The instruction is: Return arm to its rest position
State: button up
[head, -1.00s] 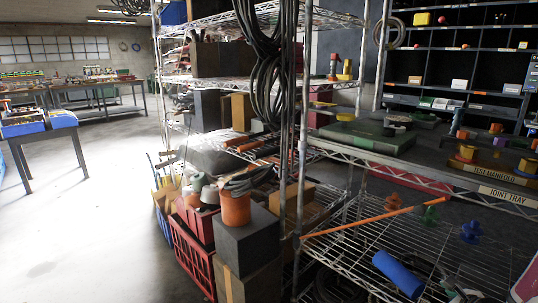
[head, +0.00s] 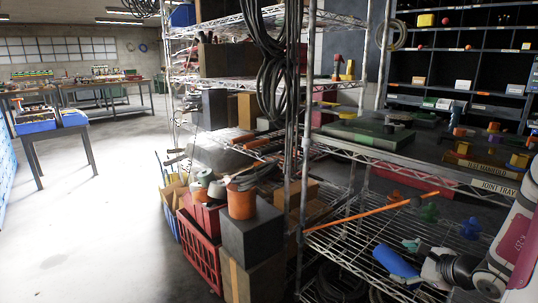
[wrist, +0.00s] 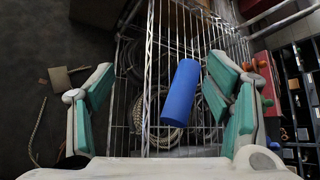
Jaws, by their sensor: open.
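My gripper (head: 404,262) is in the lower right of the head view, with its arm coming in from the right edge. In the wrist view my gripper (wrist: 160,64) has its two teal-padded fingers spread wide, with nothing held between them. A blue cylinder (head: 390,260) lies on the wire shelf (head: 345,252) just beyond the fingers in the head view. It also shows between the fingers in the wrist view (wrist: 181,93); how far below them it lies, I cannot tell.
An orange rod (head: 355,217) lies across the wire rack beside coloured pieces. The joint tray (head: 494,188) is on the shelf above. A red crate (head: 200,253) and a dark box (head: 251,238) stand at the rack's left. The floor (head: 90,240) at left is open.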

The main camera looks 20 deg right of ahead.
jog(key=w+a+r+n+g+y, duration=0.1)
jog(key=w+a+r+n+y, duration=0.1)
jog(key=a+r+n, duration=0.45)
jog(key=w+a+r+n+y, duration=0.1)
jog(key=a+r+y, duration=0.2)
jog(key=a, duration=0.6)
jog(key=w+a+r+n+g+y, duration=0.1)
jog(key=w+a+r+n+y, duration=0.1)
jog(key=a+r+n, duration=0.35)
jog(key=s+a+r+n+g+h, duration=0.15)
jog(key=s+a+n+g, duration=0.3)
jog(key=s+a, duration=0.5)
jog(key=s+a+r+n+g+y, duration=0.1)
jog(key=s+a+r+n+g, duration=0.25)
jog(key=s+a+n, duration=0.4)
jog(key=s+d+n+h, duration=0.2)
jog(key=s+n+h, duration=0.3)
jog(key=s, duration=0.7)
notch_tip(320, 180, up, 28)
jog(key=m+t+h+p, duration=0.1)
jog(key=t+p, duration=0.2)
jog(key=p, duration=2.3)
jog(key=shift+d+f+m, duration=0.15)
jog(key=shift+d+m, duration=0.05)
jog(key=shift+m, duration=0.1)
